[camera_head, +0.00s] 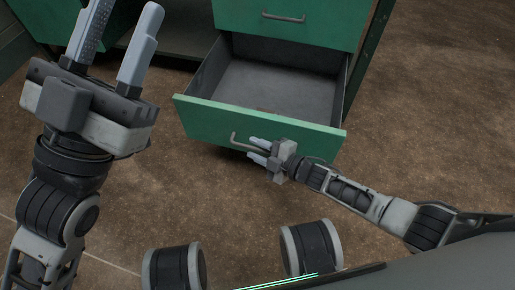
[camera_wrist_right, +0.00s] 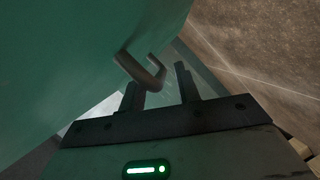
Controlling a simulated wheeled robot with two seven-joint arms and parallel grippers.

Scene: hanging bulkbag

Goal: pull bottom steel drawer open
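The bottom steel drawer (camera_head: 262,119) has a green front and grey inside, and stands well out of the cabinet in the head view. Its inside looks empty. Its grey bar handle (camera_head: 238,143) is on the front, and it also shows in the right wrist view (camera_wrist_right: 140,72). My right gripper (camera_head: 257,150) is at the handle, with its fingers apart on either side of the bar's right part; whether they touch it I cannot tell. It also shows in the right wrist view (camera_wrist_right: 160,90). My left gripper (camera_head: 118,32) is raised at the left, open and empty.
A closed green upper drawer (camera_head: 290,22) with its own handle is above the open one. A dark green cabinet post (camera_head: 372,50) is at its right. Bare brown floor (camera_head: 440,110) lies to the right and in front of the drawer.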

